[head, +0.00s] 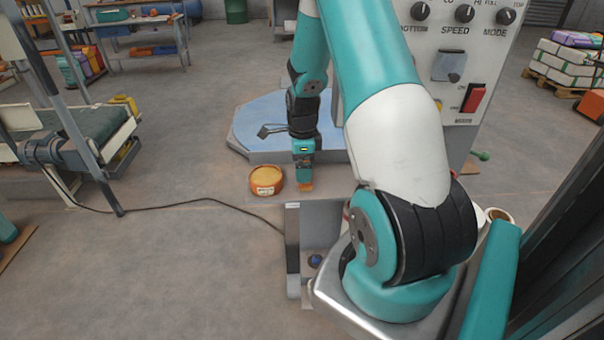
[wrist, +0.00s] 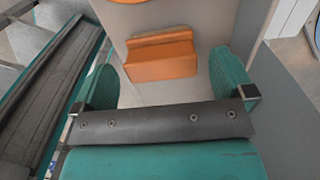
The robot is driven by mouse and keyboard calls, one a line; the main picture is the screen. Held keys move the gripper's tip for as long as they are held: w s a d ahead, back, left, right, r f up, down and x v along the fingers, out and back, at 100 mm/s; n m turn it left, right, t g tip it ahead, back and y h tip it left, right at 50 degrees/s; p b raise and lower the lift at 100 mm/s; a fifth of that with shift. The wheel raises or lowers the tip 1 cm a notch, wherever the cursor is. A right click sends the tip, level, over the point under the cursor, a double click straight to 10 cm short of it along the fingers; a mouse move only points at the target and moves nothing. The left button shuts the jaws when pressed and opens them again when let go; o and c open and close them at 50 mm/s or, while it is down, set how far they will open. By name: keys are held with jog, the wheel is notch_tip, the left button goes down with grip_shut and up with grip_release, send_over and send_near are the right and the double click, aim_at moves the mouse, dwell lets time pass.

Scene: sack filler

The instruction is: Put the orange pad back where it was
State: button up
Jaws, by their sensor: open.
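The orange pad (wrist: 162,56) is a small block with a ridge along its far edge. In the wrist view it lies on a light grey surface, ahead of and between my open fingers, with gaps on both sides. My gripper (wrist: 165,68) is open and holds nothing. In the head view my gripper (head: 305,176) points down over the grey ledge, and the orange pad (head: 305,187) shows just under its tip. I cannot tell how far down the fingers reach beside the pad.
A round orange tub (head: 267,181) with a labelled side stands just left of my gripper. Behind is a blue-topped platform (head: 262,125) with a dark tool on it. The machine panel (head: 455,50) stands to the right. A cable (head: 190,204) crosses the floor.

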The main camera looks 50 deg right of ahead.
notch_tip(320, 180, up, 8)
jog(key=w+a+r+n+t+y, duration=0.1)
jog(key=a+r+n, duration=0.4)
jog(key=a, duration=0.4)
jog(key=a+r+n, duration=0.2)
jog(key=a+n, duration=0.5)
jog(key=a, duration=0.1)
jog(key=s+a+r+n+y, duration=0.1)
jog(key=s+a+r+n, duration=0.2)
jog(key=s+a+n, duration=0.5)
jog(key=s+a+r+n+g+y, duration=0.1)
jog(key=s+a+r+n+y, duration=0.1)
jog(key=s+a+n, duration=0.6)
jog(key=a+r+n, duration=0.1)
jog(key=a+n, duration=0.4)
jog(key=n, duration=0.2)
jog(key=shift+s+a+r+b, duration=0.15)
jog(key=shift+s+r+b, duration=0.2)
